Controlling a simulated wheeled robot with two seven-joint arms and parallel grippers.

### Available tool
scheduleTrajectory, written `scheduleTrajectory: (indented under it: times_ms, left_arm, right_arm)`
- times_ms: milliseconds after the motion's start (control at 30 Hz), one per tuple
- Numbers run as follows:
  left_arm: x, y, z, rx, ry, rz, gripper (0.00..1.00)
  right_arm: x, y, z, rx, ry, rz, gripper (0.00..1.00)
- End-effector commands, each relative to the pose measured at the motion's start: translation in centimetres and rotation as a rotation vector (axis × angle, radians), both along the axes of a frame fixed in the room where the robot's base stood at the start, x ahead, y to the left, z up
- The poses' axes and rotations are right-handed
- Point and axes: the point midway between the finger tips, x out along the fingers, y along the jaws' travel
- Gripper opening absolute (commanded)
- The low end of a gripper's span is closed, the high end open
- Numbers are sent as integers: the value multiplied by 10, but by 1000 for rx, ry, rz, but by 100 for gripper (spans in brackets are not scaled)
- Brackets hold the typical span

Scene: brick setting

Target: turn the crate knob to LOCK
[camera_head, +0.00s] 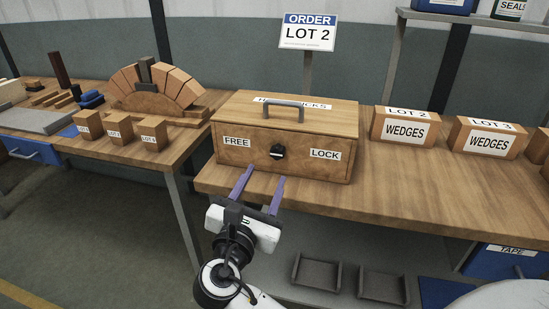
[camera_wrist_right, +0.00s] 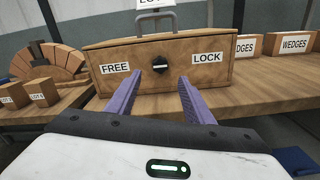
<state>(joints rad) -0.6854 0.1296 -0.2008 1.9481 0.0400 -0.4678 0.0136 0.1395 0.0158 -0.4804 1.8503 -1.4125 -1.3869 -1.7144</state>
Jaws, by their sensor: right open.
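The wooden crate (camera_head: 240,155) stands on the bench with a grey handle on its lid. Its black round knob (camera_head: 277,151) is on the front face, between a FREE label (camera_head: 237,142) on the left and a LOCK label (camera_head: 325,154) on the right. In the right wrist view the knob (camera_wrist_right: 160,64) shows a pale mark, but I cannot tell surely which label it points to. My right gripper (camera_head: 260,185) is open and empty, in front of and below the knob, with its purple fingers apart and not touching it. My left gripper is not in view.
Wedge boxes (camera_head: 405,127) stand right of the crate. Small labelled blocks (camera_head: 119,128) and a brick arch (camera_head: 155,90) are on the left bench. An order sign (camera_head: 308,33) rises behind. Grey trays (camera_head: 317,273) lie below. The bench front before the crate is clear.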

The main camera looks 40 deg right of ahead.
Motion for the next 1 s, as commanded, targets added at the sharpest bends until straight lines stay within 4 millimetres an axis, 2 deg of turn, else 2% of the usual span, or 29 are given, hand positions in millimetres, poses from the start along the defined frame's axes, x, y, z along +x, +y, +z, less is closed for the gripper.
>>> scheduleTrajectory:
  times_ms: [400,600,867,900,1000]
  left_arm:
    - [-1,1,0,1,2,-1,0]
    - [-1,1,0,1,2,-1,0]
    - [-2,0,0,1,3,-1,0]
    - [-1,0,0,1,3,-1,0]
    - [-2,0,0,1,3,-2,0]
  right_arm:
    - [47,-57,0,3,0,1,48]
    - [58,-69,-1,4,0,1,48]
    - [59,-70,-1,5,-1,2,48]
    - [59,-70,-1,5,-1,2,46]
    - [59,-70,-1,5,-1,2,29]
